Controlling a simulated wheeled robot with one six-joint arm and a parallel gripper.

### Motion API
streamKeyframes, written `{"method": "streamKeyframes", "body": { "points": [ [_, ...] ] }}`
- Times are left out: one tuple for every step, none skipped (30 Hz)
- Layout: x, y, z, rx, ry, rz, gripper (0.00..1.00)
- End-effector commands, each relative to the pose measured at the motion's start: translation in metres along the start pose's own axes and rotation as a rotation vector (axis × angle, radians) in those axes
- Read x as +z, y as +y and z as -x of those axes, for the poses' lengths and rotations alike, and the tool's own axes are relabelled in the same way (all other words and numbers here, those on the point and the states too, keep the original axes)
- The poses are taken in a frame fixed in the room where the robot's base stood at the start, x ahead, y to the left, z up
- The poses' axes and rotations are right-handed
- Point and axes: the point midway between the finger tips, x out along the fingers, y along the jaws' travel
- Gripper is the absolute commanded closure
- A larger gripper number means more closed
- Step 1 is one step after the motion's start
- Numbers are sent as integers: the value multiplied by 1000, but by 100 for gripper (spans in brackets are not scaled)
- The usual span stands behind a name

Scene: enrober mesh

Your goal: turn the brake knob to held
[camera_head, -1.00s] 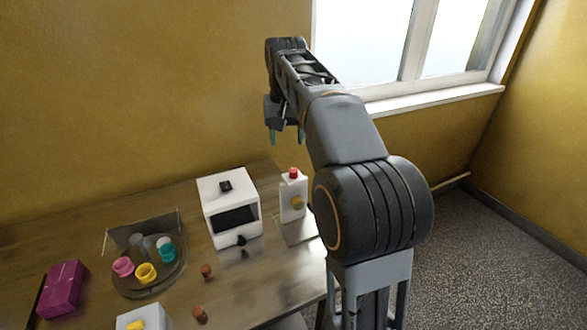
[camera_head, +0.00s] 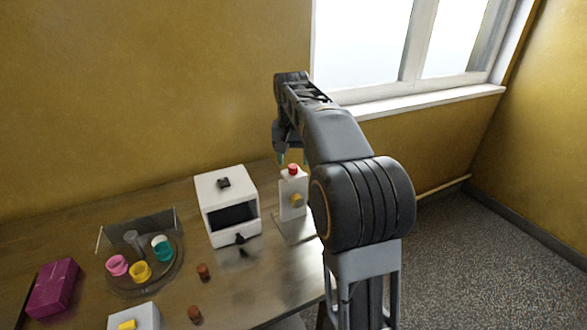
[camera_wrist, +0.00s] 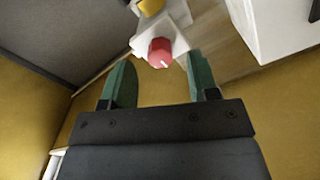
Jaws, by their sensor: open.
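A white upright box (camera_head: 291,207) stands on the table, with a red knob (camera_head: 292,169) on top and a yellow knob (camera_head: 297,200) on its front. Neither carries a readable label. In the wrist view the red knob (camera_wrist: 160,52) has a pale mark on its edge, and the yellow knob (camera_wrist: 151,6) is cut by the top edge. My gripper (camera_head: 293,158) points down just above the red knob, open and empty. In the wrist view its green fingers appear on either side of the red knob, without visible contact.
A white machine (camera_head: 228,208) with a dark opening stands close to the left of the box. Further left are a round tray (camera_head: 150,286) with coloured cups, a magenta box (camera_head: 54,287) and brown pieces (camera_head: 203,272). A window is behind the arm.

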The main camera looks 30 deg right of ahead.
Motion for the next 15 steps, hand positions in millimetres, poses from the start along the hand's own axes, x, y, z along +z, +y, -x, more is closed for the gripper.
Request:
{"method": "streamKeyframes", "body": {
  "points": [
    [0,0,-8,0,-2,0,45],
    [0,0,-10,0,-2,0,45],
    [0,0,-14,0,0,0,45],
    [0,0,-16,0,0,0,45],
    [0,0,-19,0,-1,0,45],
    [0,0,-21,0,0,0,45],
    [0,0,-22,0,0,0,45],
    [0,0,-23,0,1,0,45],
    [0,0,-24,0,1,0,45],
    [0,0,-25,0,1,0,45],
    [0,0,-26,0,1,0,45],
    [0,0,-26,0,1,0,45],
    [0,0,-26,0,1,0,45],
    [0,0,-26,0,1,0,45],
    [0,0,-26,0,1,0,45]
  ]
}}
